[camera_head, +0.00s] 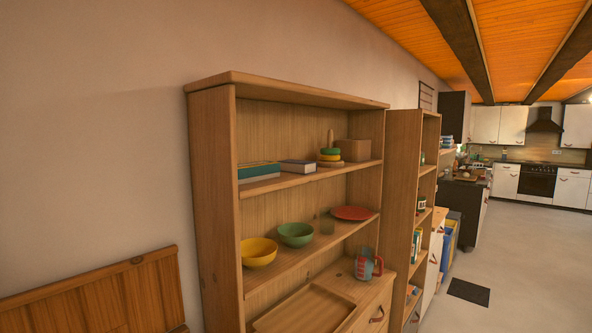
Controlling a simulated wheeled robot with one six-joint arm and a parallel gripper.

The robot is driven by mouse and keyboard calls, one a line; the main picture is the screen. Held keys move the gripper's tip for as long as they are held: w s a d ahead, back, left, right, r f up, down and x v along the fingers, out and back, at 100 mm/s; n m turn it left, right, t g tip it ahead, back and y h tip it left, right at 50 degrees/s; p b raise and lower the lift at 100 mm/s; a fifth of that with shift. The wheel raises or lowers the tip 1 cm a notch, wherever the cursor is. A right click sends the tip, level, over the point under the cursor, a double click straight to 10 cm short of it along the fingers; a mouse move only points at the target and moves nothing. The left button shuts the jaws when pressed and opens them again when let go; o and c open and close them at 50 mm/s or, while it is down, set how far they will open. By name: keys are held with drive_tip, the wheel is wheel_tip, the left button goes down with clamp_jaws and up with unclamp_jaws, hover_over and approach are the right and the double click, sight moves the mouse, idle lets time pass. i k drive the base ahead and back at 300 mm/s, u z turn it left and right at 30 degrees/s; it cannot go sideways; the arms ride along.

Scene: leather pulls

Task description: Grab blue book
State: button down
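A blue-teal book (258,171) lies flat at the left end of the upper shelf of the wooden hutch (218,190). A pale layer shows beneath its blue top; I cannot tell whether this is its pages or a second book. A smaller book-like item with a dark top and pale side (297,166) lies to its right on the same shelf. My gripper is not in view.
The upper shelf also holds a stacking-ring toy (330,157) and a wooden box (354,150). Below are yellow (258,252) and green (296,234) bowls, a red plate (352,213) and a patterned mug (368,265). A narrow shelf (403,165) stands right; open floor (530,260) lies beyond.

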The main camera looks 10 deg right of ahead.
sight(297, 166)
drive_tip(key=z, duration=0.15)
drive_tip(key=k, duration=0.8)
drive_tip(key=z, duration=1.15)
drive_tip(key=i, duration=1.4)
drive_tip(key=u, duration=1.45)
drive_tip(key=i, duration=0.85)
drive_tip(key=u, duration=0.9)
